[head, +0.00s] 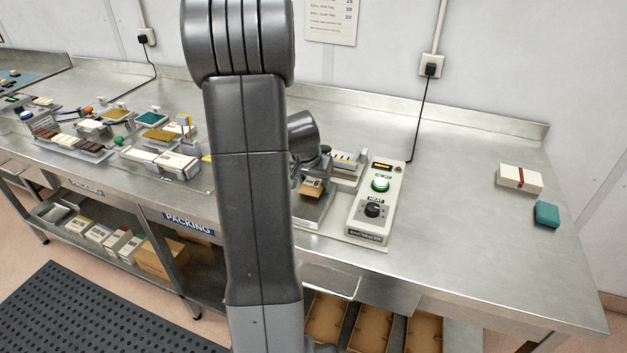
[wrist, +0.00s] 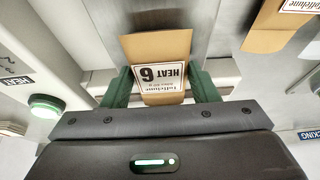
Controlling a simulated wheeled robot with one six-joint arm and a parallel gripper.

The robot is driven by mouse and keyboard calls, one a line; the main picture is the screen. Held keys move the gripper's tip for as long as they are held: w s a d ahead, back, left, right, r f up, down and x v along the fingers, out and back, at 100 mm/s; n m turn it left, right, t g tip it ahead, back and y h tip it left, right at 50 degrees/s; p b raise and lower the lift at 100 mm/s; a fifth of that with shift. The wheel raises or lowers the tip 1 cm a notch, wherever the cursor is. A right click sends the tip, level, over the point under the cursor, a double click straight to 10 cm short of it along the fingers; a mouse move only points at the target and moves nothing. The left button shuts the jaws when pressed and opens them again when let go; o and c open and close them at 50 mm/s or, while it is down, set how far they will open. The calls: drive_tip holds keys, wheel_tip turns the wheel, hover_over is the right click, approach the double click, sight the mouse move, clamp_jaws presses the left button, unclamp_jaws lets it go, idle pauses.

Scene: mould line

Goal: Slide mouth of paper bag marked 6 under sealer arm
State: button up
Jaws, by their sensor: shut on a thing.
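The brown paper bag (wrist: 150,46) has a white label reading "HEAT 6", upside down in the wrist view. My gripper (wrist: 160,90) is shut on it, with a green finger at each side. The bag shows small in the head view (head: 313,188), below my gripper (head: 312,170) and over the sealer's metal plate. The heat sealer (head: 370,212) has a green button and a black HEAT knob.
Another labelled brown bag (wrist: 270,28) is at the wrist view's upper right. A cream box (head: 519,178) and teal block (head: 546,214) lie on the right bench. Trays and boxes crowd the left. My arm hides the middle.

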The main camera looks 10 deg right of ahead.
idle(0.3)
drive_tip(key=o, duration=1.1)
drive_tip(key=shift+c, duration=0.2)
drive_tip(key=v, duration=1.4)
drive_tip(key=shift+b, duration=0.35)
drive_tip(key=shift+d+f, duration=0.1)
drive_tip(key=shift+f, duration=0.05)
drive_tip(key=p+x, duration=0.1)
drive_tip(key=x, duration=1.2)
drive_tip(key=shift+w+f, duration=0.15)
drive_tip(key=shift+f, duration=0.1)
